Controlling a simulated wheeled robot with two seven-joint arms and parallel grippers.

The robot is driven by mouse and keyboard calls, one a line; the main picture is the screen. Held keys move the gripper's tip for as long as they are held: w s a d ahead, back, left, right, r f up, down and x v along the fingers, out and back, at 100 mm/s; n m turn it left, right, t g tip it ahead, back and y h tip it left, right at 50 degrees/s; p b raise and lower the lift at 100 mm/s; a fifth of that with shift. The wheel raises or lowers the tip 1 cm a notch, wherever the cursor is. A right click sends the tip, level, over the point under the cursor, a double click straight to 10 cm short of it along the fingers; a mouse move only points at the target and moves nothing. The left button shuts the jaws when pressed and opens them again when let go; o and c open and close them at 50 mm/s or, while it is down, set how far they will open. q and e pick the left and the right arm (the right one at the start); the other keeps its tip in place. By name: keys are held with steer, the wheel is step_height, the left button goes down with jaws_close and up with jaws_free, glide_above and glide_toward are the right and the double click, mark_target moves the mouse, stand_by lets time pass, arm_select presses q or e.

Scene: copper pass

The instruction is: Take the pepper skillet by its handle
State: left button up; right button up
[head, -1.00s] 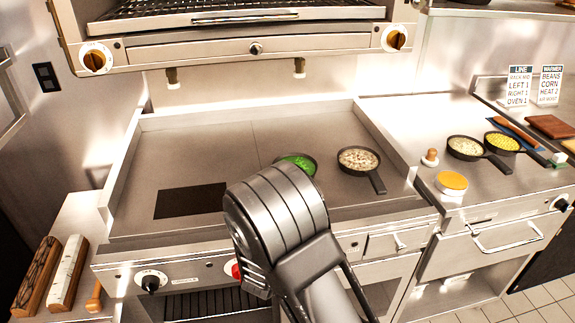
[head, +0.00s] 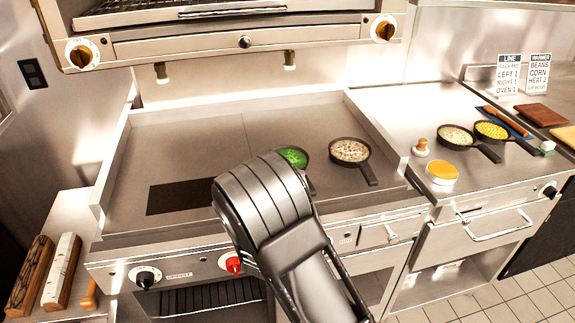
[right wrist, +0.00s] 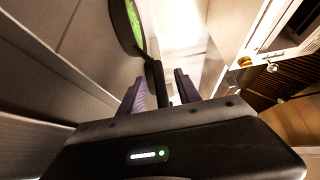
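The pepper skillet (head: 294,156), a small black pan of chopped green pepper, sits on the griddle (head: 215,140). My right forearm hides part of it and its handle in the head view. In the right wrist view the pan's green contents (right wrist: 136,24) show at the top, and its dark handle (right wrist: 158,84) runs down between the two fingers. My right gripper (right wrist: 160,88) is open, with a gap to the handle on each side. My left gripper is not in view.
A skillet of pale chopped food (head: 350,150) stands close right of the pepper skillet. The griddle's raised right wall (head: 378,135) is beyond it. Two more skillets, of pale food (head: 456,136) and corn (head: 492,130), stand on the right counter. The griddle's left half is clear.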

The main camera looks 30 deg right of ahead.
steer(key=p+x, duration=0.2)
steer(key=x, duration=0.2)
steer(key=shift+w+d, duration=0.15)
steer(key=shift+d, duration=0.2)
steer(key=shift+w+d, duration=0.2)
jaws_close()
stand_by(0.4)
steer(key=shift+r, duration=0.1)
stand_by(0.9)
